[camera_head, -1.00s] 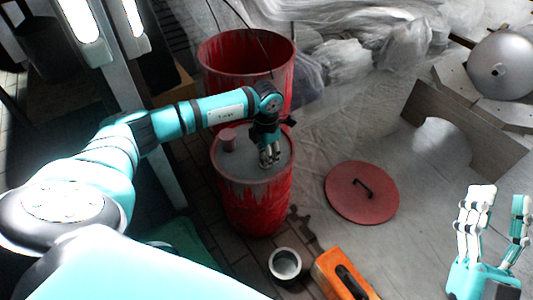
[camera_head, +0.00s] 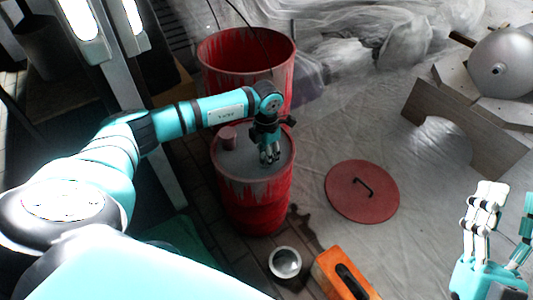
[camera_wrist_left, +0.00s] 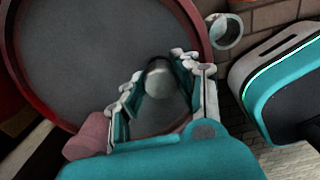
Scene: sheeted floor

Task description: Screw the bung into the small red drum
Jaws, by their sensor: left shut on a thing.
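The small red drum (camera_head: 254,205) stands upright with a grey top. A short red cylinder (camera_head: 227,137) stands on the left of that top; it also shows at the lower left of the wrist view (camera_wrist_left: 88,136). My left gripper (camera_head: 270,157) points down over the front right of the drum top. In the left wrist view its fingers (camera_wrist_left: 155,95) are shut around a round grey bung (camera_wrist_left: 159,82). The fingers hide the bung in the head view, and I cannot see its thread or the hole. My right gripper (camera_head: 500,222) is open and empty at the lower right.
A larger open red drum (camera_head: 240,58) stands just behind. A red lid with a black handle (camera_head: 362,192) lies on the sheet to the right. A small metal can (camera_head: 285,262) and an orange object (camera_head: 343,275) are in front. A notched board (camera_head: 465,135) stands at the right.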

